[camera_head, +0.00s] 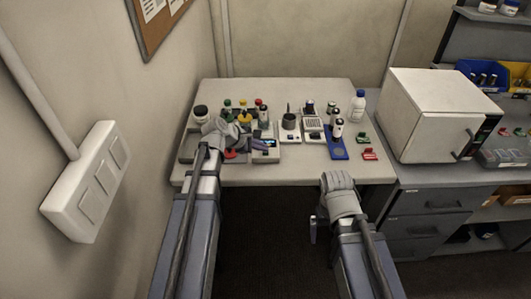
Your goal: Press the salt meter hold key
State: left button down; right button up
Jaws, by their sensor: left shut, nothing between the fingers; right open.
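A small grey instrument with a lit blue display (270,143) sits on the table just right of my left gripper. Another light instrument with a keypad-like face (313,125) stands further right. I cannot tell which is the salt meter, and the hold key is too small to make out. My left gripper (224,128) is shut and empty, over the left part of the table among the instruments, and hides part of what lies below it. My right gripper (338,178) is open and empty, at the table's front edge, away from the instruments.
Several small bottles with coloured caps (263,115) stand behind my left gripper. A blue tray (338,149), a white bottle (357,106) and small red (370,154) and green items are to the right. A white oven-like box (425,112) stands on the right counter.

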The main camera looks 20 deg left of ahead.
pick_arm(q)
jog(key=shift+f, duration=0.2)
jog(key=shift+r, duration=0.15)
jog(key=shift+r+p, duration=0.65)
jog(key=shift+p, duration=0.05)
notch_tip(320, 180, up, 5)
jog(key=p, duration=0.5)
dwell(0.4)
dwell(0.5)
